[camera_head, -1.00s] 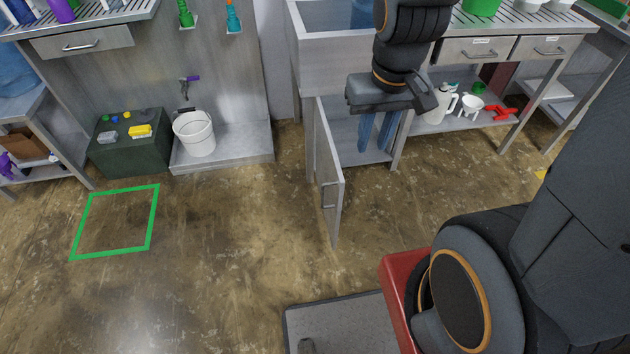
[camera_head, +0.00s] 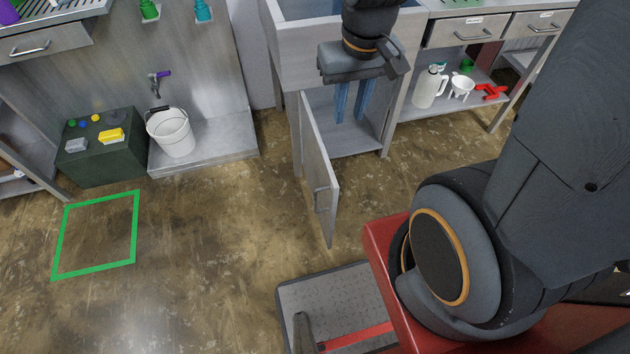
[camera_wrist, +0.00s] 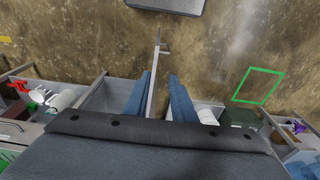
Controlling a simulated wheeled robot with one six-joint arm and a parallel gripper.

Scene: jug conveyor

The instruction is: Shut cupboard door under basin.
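The cupboard door (camera_head: 318,170) under the basin (camera_head: 298,50) is a grey panel with a bar handle (camera_head: 320,199). It stands open, swung out from the left side of the cupboard (camera_head: 356,140). My gripper (camera_head: 352,120) is open, with two blue fingers pointing down. In the head view it is in front of the cupboard opening, right of the door. In the wrist view the door (camera_wrist: 154,78) shows edge-on between the two fingers (camera_wrist: 158,98). No contact is clear, and I cannot tell the depth between fingers and door.
A white bucket (camera_head: 172,132) and a dark green box (camera_head: 100,147) stand to the left. A white jug (camera_head: 429,88) and red item (camera_head: 492,91) are on the shelf at right. A green floor square (camera_head: 97,232) lies at left. The floor left of the door is clear.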

